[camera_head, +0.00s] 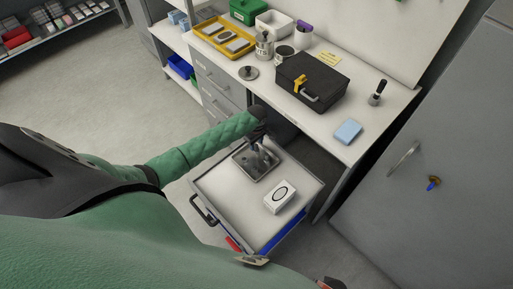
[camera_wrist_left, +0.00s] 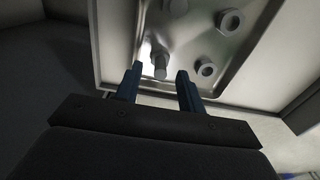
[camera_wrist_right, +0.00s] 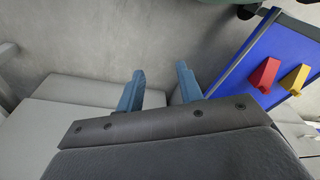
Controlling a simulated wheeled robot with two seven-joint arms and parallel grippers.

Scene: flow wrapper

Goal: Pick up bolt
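A grey metal bolt (camera_wrist_left: 160,66) stands in a shiny metal tray (camera_wrist_left: 130,35), just beyond and between the fingertips of my left gripper (camera_wrist_left: 157,82). The left gripper is open, its blue fingers on either side of the bolt's line, with nothing held. In the head view my left gripper (camera_head: 257,142) points down over the tray (camera_head: 245,178) on the cart top. The bolt is too small to tell apart there. My right gripper (camera_wrist_right: 160,75) is open and empty, away from the tray.
Nuts (camera_wrist_left: 230,21) (camera_wrist_left: 205,68) and another bolt-like part (camera_wrist_left: 175,7) lie in the tray. A white box (camera_head: 281,197) sits on the cart (camera_head: 225,205). The workbench behind holds a black case (camera_head: 312,80) and a blue block (camera_head: 347,131). The cart's blue side (camera_wrist_right: 275,55) carries red and yellow hooks.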

